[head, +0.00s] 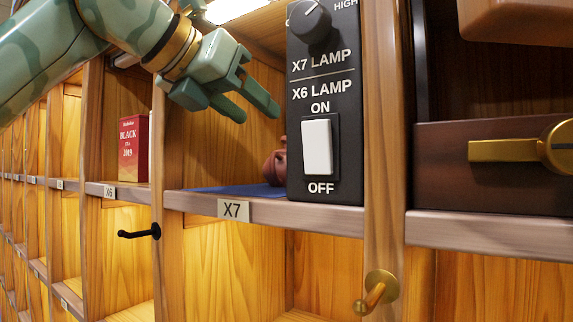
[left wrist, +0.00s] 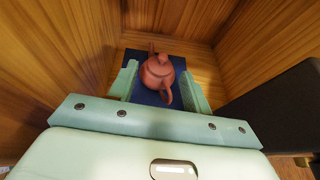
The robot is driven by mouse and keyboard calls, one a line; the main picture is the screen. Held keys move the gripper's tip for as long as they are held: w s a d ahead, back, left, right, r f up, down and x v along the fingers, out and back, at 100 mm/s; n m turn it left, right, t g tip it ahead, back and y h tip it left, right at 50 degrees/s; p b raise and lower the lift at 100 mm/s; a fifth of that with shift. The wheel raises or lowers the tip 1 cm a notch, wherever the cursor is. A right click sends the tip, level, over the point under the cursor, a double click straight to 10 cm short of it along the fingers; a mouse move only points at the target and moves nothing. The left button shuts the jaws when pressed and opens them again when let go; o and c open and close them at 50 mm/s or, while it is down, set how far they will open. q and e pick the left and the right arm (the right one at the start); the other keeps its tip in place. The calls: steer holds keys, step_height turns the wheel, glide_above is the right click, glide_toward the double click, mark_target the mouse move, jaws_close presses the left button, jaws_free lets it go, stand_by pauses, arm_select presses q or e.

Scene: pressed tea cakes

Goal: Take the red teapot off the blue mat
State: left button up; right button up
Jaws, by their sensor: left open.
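The red teapot (left wrist: 157,71) stands upright on the blue mat (left wrist: 148,96) inside a wooden compartment, seen from above in the left wrist view. In the head view only a side of the teapot (head: 274,167) shows, the rest hidden behind the black switch panel. The mat (head: 236,190) shows there as a thin blue strip on the shelf labelled X7. My left gripper (head: 256,108) is open and empty at the mouth of this compartment, above the teapot's level. In the left wrist view its fingers (left wrist: 160,88) appear on either side of the teapot; I cannot see contact. My right gripper is not in view.
The black switch panel (head: 326,100), with a knob and a white rocker, stands at the compartment's right. A wooden divider (head: 383,120) is beyond it. A red box (head: 133,148) stands in the compartment to the left. A black hook (head: 140,233) sticks out below.

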mark_target(280, 146)
arm_select(q)
steer(key=x, duration=0.2)
steer(key=p+x, duration=0.1)
steer(key=x, duration=0.4)
steer(key=shift+s+d+f+p, duration=0.1)
steer(key=shift+d+f+p, duration=0.1)
steer(key=shift+d+p, duration=0.2)
steer(key=shift+s+a, duration=0.1)
steer(key=shift+s, duration=0.05)
steer(key=shift+c, duration=0.7)
jaws_close()
